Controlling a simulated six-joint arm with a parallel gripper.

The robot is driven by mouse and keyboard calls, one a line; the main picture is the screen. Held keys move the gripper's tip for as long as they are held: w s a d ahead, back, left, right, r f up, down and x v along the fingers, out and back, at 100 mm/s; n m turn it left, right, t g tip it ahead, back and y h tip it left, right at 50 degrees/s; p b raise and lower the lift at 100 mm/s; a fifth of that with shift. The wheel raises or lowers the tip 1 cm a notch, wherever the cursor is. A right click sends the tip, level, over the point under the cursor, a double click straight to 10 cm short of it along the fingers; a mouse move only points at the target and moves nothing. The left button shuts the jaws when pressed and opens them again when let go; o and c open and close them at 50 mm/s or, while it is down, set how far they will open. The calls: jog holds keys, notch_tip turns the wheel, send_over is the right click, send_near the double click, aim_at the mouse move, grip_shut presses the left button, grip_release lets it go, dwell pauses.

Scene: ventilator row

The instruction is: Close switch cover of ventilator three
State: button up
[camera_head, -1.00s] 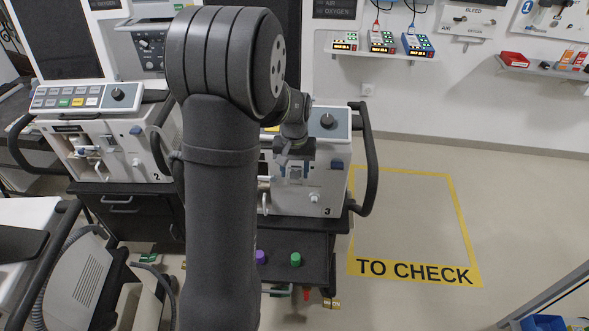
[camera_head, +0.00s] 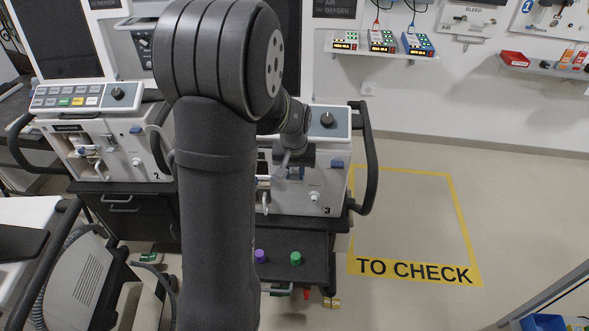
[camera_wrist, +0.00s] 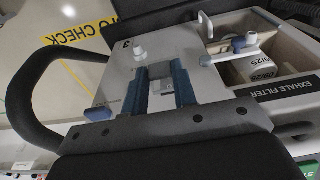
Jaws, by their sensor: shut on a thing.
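Ventilator three (camera_head: 328,204) stands right of my arm, with its number "3" low on its front panel; my arm hides its left part. My gripper (camera_head: 291,168) is at this front panel. In the wrist view, the two blue fingers of my gripper (camera_wrist: 160,80) point at the panel, close on both sides of a small pale, partly clear piece that looks like the switch cover (camera_wrist: 161,71). The fingers are shut on it. The switch behind it and the exact angle of the cover cannot be made out.
A white knob (camera_wrist: 138,50) sits just beyond the fingers. A blue-ended fitting (camera_wrist: 243,42) and the open exhale filter bay (camera_wrist: 262,68) lie to the right. A black side handle (camera_head: 367,165) curves along the ventilator's right side. Ventilator two (camera_head: 122,160) stands left.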

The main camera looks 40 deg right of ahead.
jog(key=shift+s+a+f+t+h, duration=0.15)
jog(key=shift+a+f+t+h, duration=0.05)
jog(key=shift+f+t+h, duration=0.25)
jog(key=shift+s+a+f+t+h, duration=0.15)
jog(key=shift+f+t+h, duration=0.2)
jog(key=shift+t, duration=0.2)
jog(key=shift+w+a+f+t+h, duration=0.15)
jog(key=shift+f+t+h, duration=0.25)
jog(key=shift+t, duration=0.2)
jog(key=shift+s+f+h, duration=0.2)
jog(key=shift+s+h, duration=0.1)
jog(key=o, duration=1)
jog(key=v, duration=1.7)
jog(key=shift+s, duration=0.35)
